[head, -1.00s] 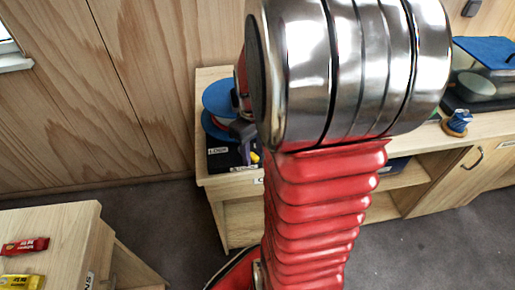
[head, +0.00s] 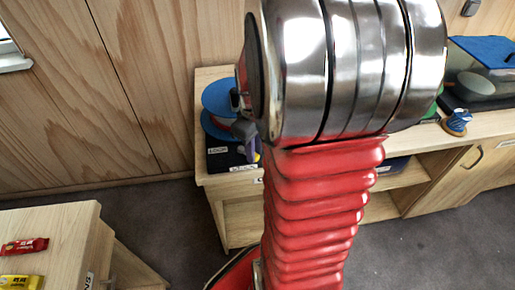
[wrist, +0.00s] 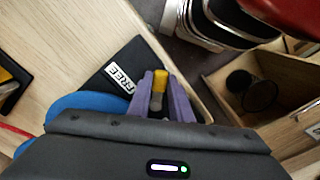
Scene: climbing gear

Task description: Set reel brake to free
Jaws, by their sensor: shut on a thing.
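The reel (head: 218,97) has blue flanges and stands on a black base (head: 222,162) at the left end of the bench. A white LOCK label (head: 217,150) shows on the base in the head view. In the wrist view a FREE label (wrist: 119,77) lies on the black base, left of the brake lever. The lever (wrist: 160,78) has a yellow tip and a grey shank. My gripper (wrist: 160,88) has purple fingers, shut on the lever with its tip between them. In the head view my gripper (head: 252,147) is partly hidden by my arm.
The bench runs right, with a blue-lidded clear box (head: 485,62) and a small blue spool (head: 457,122). Open shelves sit below. A separate low table (head: 60,225) at lower left holds red and yellow packets. Grey floor lies between.

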